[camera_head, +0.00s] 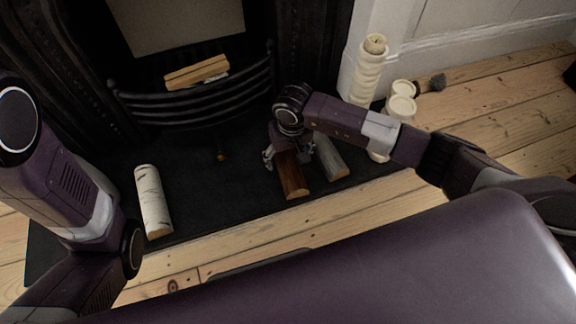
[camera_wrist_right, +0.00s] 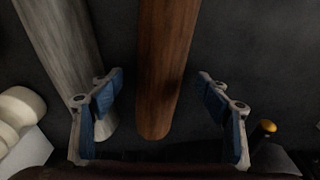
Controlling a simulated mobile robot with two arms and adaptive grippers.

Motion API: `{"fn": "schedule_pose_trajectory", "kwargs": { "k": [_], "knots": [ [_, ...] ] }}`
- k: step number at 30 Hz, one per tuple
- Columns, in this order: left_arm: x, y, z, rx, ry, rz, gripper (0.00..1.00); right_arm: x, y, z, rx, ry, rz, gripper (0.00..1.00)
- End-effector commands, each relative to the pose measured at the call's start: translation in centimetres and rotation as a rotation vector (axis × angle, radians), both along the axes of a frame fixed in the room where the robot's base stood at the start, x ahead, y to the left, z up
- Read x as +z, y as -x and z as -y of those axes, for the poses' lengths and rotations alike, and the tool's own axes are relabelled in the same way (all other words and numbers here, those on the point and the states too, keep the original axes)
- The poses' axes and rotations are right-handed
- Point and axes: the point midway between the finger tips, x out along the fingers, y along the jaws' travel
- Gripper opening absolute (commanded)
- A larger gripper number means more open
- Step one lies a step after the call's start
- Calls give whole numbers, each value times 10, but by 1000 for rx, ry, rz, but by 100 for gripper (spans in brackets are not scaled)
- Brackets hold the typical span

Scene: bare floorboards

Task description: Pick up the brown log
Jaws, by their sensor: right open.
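The brown log (camera_head: 292,174) lies on the dark hearth, just left of a grey log. My right gripper (camera_head: 287,156) is over the far part of the brown log, pointing down. In the right wrist view the brown log (camera_wrist_right: 165,70) runs between the two blue-padded fingers of my right gripper (camera_wrist_right: 160,108), with a gap on both sides. The fingers are open and hold nothing. The left finger is close to the grey log (camera_wrist_right: 65,50). My left arm shows at the left of the head view, but its gripper is out of view.
A white birch log (camera_head: 153,202) lies on the hearth (camera_head: 225,200) at the left. The black fireplace grate (camera_head: 200,110) holds a split log (camera_head: 196,72). Cream candles (camera_head: 368,75) stand at the right. The hearth between birch and brown logs is clear.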

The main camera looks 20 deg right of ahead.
Motion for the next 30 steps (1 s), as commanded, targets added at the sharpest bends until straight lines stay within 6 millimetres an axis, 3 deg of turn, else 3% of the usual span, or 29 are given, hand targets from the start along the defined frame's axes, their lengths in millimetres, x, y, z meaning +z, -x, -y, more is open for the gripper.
{"fn": "schedule_pose_trajectory", "kwargs": {
  "k": [1,3,11,27,30],
  "knots": [
    [-10,0,0,0,0,0,40,-12,0,0,-2,-1,-3,70],
    [-12,0,0,0,0,0,40,-15,0,0,-2,0,-2,70],
    [-11,0,0,0,0,0,40,-14,-1,0,-1,1,-1,70],
    [-11,-1,0,0,0,-1,40,-14,-1,1,-1,1,-1,12],
    [-11,-1,0,0,0,-2,40,-13,-2,0,-1,0,1,11]
  ]
}}
